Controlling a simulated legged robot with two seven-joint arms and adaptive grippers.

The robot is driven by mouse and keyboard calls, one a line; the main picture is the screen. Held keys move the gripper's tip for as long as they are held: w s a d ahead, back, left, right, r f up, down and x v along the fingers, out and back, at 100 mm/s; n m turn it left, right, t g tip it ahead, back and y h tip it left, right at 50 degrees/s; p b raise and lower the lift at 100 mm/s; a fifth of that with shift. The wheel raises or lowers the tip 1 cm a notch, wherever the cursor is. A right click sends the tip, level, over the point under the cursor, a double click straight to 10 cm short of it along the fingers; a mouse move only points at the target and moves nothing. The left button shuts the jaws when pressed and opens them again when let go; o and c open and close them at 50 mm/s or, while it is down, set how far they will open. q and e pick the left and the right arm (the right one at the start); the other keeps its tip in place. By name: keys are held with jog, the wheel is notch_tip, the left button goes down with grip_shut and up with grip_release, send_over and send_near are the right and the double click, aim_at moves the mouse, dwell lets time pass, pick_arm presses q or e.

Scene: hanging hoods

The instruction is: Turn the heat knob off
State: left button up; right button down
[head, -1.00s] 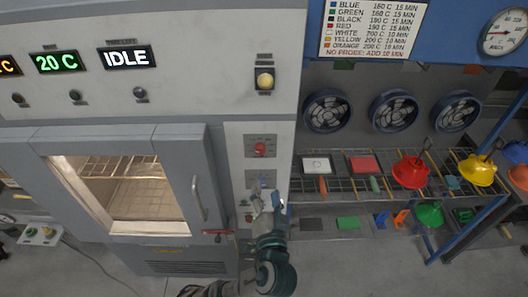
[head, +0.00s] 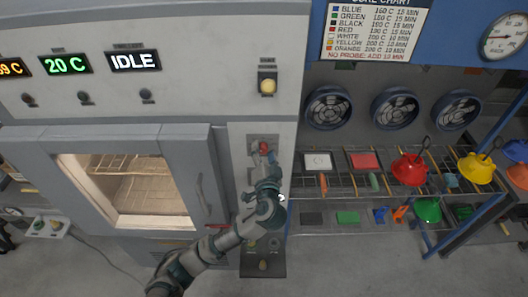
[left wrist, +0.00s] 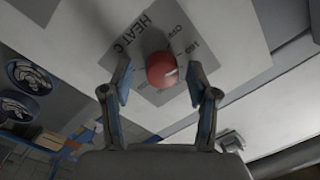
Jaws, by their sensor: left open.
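The red heat knob (head: 264,146) sits on a grey plate on the oven's control panel. The left wrist view shows the red knob (left wrist: 161,70) close up, with "HEAT C" and "OFF" lettering on the plate around it. A pale mark on the knob's face points to the right in that view, not straight at the OFF lettering. My left gripper (head: 264,160) is just below the knob in the head view. In the left wrist view its open fingers (left wrist: 160,84) stand on either side of the knob, with gaps on both sides. My right gripper is not in view.
The oven door (head: 203,190) with its handle is left of my arm. Displays (head: 135,62) above read "20 C" and "IDLE". A yellow knob (head: 268,86) sits higher on the panel. A rack (head: 380,190) with coloured hoods and round fans stands to the right.

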pick_arm(q)
grip_shut()
jog(key=shift+f, duration=0.1)
jog(key=shift+f+n+b, duration=0.1)
jog(key=shift+n+b, duration=0.5)
jog(key=shift+b, duration=0.05)
jog(key=shift+n+b, duration=0.9)
jog(key=shift+n, duration=0.1)
jog(key=shift+n+b, duration=0.6)
jog(key=shift+n, duration=0.5)
jog(key=shift+a+n+g+b, duration=0.1)
jog(key=shift+n+g+b, duration=0.25)
jog(key=shift+n, duration=0.75)
